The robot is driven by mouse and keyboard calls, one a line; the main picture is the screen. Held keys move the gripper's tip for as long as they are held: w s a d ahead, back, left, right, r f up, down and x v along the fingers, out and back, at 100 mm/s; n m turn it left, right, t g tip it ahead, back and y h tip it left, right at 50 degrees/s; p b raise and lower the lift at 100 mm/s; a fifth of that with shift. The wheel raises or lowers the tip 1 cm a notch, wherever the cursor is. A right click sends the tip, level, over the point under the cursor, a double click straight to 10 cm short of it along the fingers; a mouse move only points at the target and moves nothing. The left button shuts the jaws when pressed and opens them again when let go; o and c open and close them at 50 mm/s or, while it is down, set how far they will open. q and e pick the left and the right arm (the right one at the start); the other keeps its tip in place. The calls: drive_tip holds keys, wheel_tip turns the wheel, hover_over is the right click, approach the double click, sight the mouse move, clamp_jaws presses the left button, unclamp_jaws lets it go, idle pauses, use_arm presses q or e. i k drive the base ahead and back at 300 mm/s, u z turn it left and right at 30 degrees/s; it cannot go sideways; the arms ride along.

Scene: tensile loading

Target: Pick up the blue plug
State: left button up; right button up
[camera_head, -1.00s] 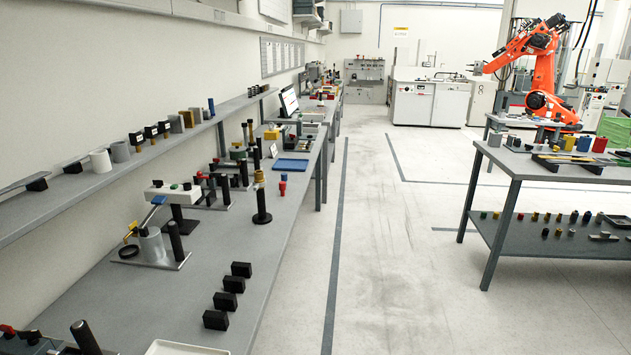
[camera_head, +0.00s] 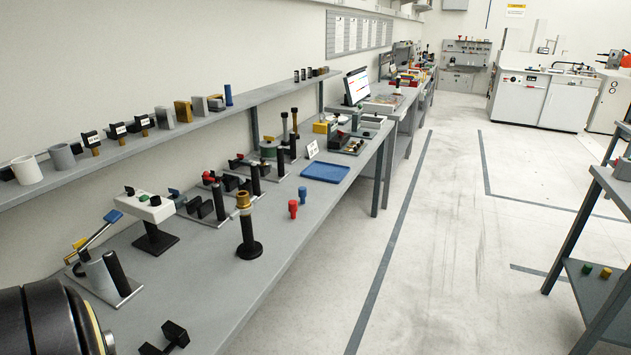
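A small blue plug (camera_head: 302,193) stands on the long grey workbench (camera_head: 300,232), near its right edge. A similar red plug (camera_head: 293,208) stands just in front of it, closer to me. The blue plug is in front of a blue tray (camera_head: 326,171) and to the right of a black post with a brass-coloured top (camera_head: 248,225). A large dark rounded part at the lower left looks like part of my own arm. Nothing touches the blue plug.
A wall shelf (camera_head: 110,157) holds cylinders and blocks. The floor (camera_head: 430,260) right of the bench is clear; another table (camera_head: 600,290) stands farther right.

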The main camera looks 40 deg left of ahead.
sight(302, 191)
drive_tip(key=u, duration=0.65)
drive_tip(key=i, duration=1.35)
drive_tip(key=u, duration=1.75)
drive_tip(key=i, duration=0.5)
drive_tip(key=u, duration=0.45)
